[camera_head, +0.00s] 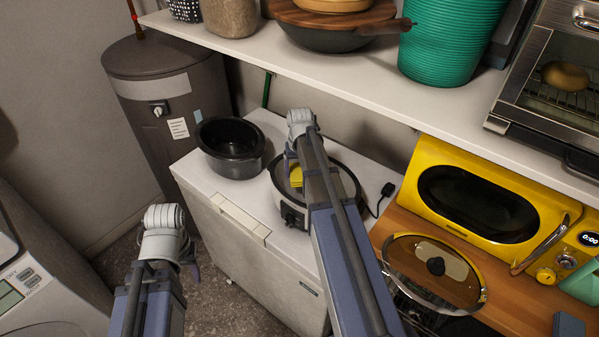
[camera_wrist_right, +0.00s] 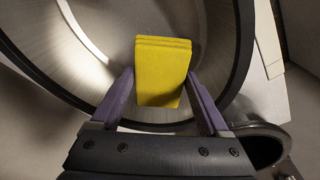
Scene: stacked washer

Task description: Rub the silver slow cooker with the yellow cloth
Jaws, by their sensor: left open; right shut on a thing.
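The silver slow cooker (camera_head: 282,203), a round open pot with a dark rim, stands on the white chest freezer; my right arm hides part of it. My right gripper (camera_head: 293,163) is over the cooker, shut on the folded yellow cloth (camera_head: 296,177). In the right wrist view, the cloth (camera_wrist_right: 161,75) sits between the purple fingers, in front of the cooker's shiny inner surface (camera_wrist_right: 95,75). I cannot tell whether the cloth touches the metal. My left gripper (camera_head: 192,266) is open and empty, low in front of the freezer and away from the cooker.
A black pot (camera_head: 230,148) stands left of the cooker on the white freezer (camera_head: 255,262). A black plug and cord (camera_head: 387,190) lie to the right. A glass lid (camera_head: 412,258) and yellow microwave (camera_head: 430,160) are further right. A loaded shelf (camera_head: 365,80) overhangs behind.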

